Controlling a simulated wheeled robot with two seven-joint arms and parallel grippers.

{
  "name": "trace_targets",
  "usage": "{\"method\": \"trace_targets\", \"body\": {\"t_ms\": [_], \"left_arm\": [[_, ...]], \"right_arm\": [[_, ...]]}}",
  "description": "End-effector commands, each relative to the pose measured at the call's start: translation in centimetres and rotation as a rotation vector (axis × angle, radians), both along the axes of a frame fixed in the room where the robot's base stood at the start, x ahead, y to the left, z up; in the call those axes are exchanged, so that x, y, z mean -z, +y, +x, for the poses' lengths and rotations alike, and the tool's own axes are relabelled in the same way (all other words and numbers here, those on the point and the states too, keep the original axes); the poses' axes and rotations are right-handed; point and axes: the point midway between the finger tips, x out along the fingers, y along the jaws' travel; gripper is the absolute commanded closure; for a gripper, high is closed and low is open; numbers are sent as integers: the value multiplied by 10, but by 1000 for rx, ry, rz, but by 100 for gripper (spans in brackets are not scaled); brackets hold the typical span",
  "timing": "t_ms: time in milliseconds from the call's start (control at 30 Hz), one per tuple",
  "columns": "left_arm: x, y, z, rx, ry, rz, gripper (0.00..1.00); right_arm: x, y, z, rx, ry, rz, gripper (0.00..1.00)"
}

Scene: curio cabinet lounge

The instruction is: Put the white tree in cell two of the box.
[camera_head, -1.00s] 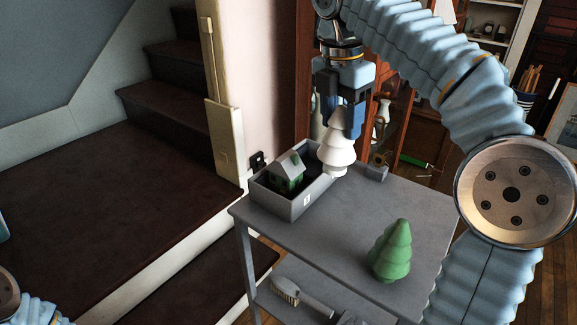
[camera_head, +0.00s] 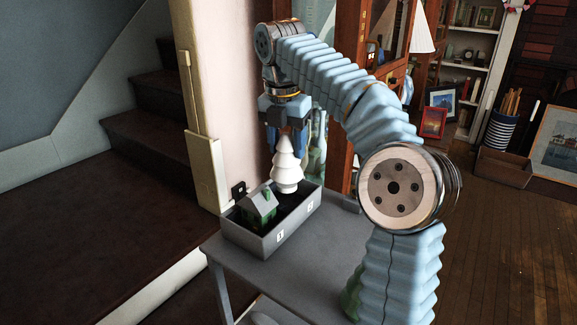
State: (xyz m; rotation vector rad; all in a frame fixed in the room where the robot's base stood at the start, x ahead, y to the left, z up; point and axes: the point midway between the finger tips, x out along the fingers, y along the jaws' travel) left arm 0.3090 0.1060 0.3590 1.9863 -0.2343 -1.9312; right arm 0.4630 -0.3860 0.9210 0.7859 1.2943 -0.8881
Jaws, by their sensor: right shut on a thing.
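The white tree (camera_head: 287,175) is upright in my right gripper (camera_head: 287,149), which is shut on its top. The tree is over the right-hand part of the grey box (camera_head: 264,245), by the front label that seems to read 2. Whether its base touches the box floor I cannot tell. A small grey-roofed green house (camera_head: 259,209) sits in the left part, behind the label 1. My left gripper is out of view.
The box stands on a grey table (camera_head: 290,280). A green tree (camera_head: 352,292) on it is mostly hidden by my right arm. A wall post (camera_head: 203,165) and dark stairs (camera_head: 150,140) are at left. A wooden cabinet (camera_head: 350,110) stands behind.

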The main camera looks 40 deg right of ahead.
Motion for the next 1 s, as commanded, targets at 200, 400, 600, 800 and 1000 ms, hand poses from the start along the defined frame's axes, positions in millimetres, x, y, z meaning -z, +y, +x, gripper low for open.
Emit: {"method": "trace_targets", "body": {"t_ms": [200, 400, 600, 800, 1000], "left_arm": [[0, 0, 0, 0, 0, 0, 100], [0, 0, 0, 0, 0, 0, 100], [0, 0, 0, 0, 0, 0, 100], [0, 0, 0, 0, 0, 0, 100], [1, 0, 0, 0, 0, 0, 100]], "right_arm": [[25, -15, 14, 2, 1, 1, 100], [40, -23, 22, 2, 2, 0, 100], [71, -29, 27, 1, 2, -1, 100], [79, -29, 28, 2, -2, 0, 100], [81, -29, 28, 1, -1, 0, 100]]}}
